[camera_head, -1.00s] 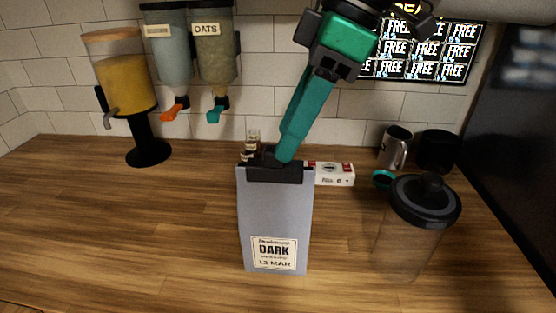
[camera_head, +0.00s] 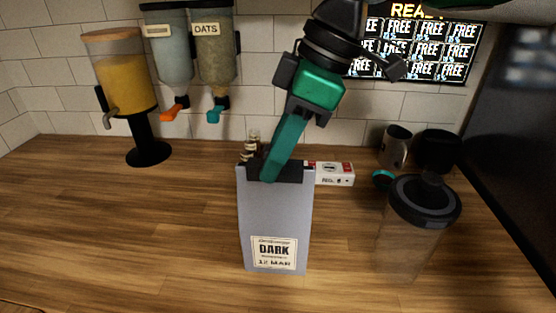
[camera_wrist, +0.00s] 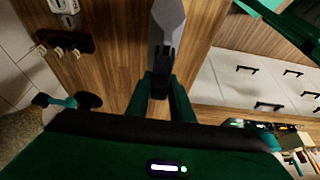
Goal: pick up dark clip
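The dark clip (camera_head: 288,172) is a black bar across the top edge of a grey-blue bag (camera_head: 275,215) labelled DARK, which stands upright on the counter. My gripper (camera_head: 269,178) reaches down to the clip from above right, its teal finger covering part of it. In the wrist view, the two teal fingers of my gripper (camera_wrist: 161,80) lie on either side of the black clip (camera_wrist: 159,88), close against it. The grey bag (camera_wrist: 168,18) extends beyond them. Whether the fingers press on the clip is not clear. The clip still sits on the bag.
A clear jar with a black lid (camera_head: 424,202) stands to the right. A small white box (camera_head: 333,174) and little bottles (camera_head: 252,145) are behind the bag. Mugs (camera_head: 396,146) stand back right, dispensers (camera_head: 125,85) back left. The left counter is clear.

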